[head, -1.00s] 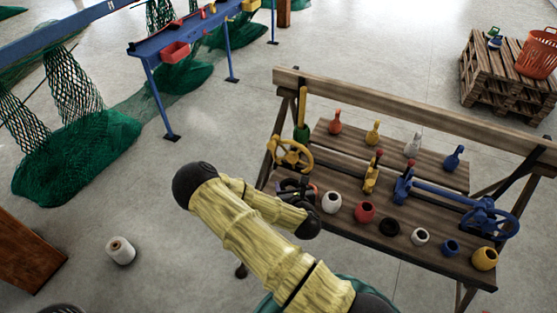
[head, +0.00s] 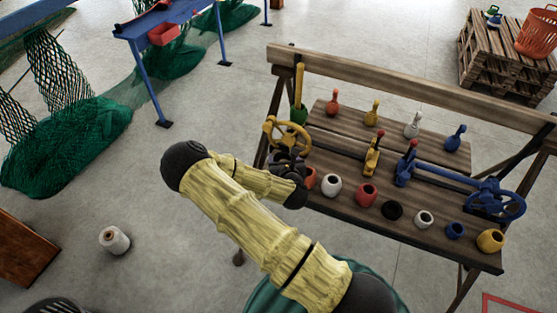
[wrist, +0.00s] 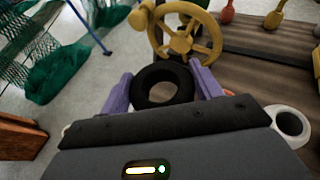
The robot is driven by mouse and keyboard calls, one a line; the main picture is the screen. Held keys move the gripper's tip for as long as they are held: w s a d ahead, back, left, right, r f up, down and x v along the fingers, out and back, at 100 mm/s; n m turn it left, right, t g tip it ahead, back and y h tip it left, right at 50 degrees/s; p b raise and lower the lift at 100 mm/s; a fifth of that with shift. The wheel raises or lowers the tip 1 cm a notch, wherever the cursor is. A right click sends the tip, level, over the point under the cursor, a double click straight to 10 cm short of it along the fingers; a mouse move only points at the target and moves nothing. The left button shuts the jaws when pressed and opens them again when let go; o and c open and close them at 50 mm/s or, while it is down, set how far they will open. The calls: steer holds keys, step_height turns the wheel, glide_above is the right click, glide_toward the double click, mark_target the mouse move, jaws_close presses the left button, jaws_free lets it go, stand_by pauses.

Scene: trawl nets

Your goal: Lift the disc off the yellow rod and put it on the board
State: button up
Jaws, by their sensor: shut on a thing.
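My gripper (wrist: 163,88) is shut on a thick black ring-shaped disc (wrist: 147,75), held between its two purple fingers in the wrist view. No rod shows through the hole there. In the head view my gripper (head: 287,163) is at the bench's left end, just in front of the yellow handwheel; the disc is hard to make out there. A yellow upright rod (head: 299,78) with a green lower part (head: 299,113) stands behind the handwheel, apart from my gripper. The wooden board of the bench (head: 345,205) lies to the gripper's right.
The yellow handwheel (wrist: 181,43) is close beyond the disc. Yellow (head: 372,157) and blue valves stand behind. Open floor lies left.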

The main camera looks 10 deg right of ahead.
steer(key=w+f+m+h+b, duration=0.1)
steer(key=w+f+b, duration=0.2)
steer(key=b, duration=0.2)
steer(key=w+f+m+h+b, duration=0.1)
steer(key=w+f+b, duration=0.2)
steer(key=w+b, duration=0.1)
steer(key=shift+a+f+b, duration=0.15)
steer(key=shift+b, duration=0.3)
steer(key=shift+w+b, duration=0.2)
steer(key=shift+b, duration=0.1)
steer(key=shift+w+g+h, duration=0.1)
steer(key=shift+g+h, duration=0.2)
steer(key=shift+f+b, duration=2.9)
steer(key=shift+f, duration=0.75)
steer(key=o, duration=1.1)
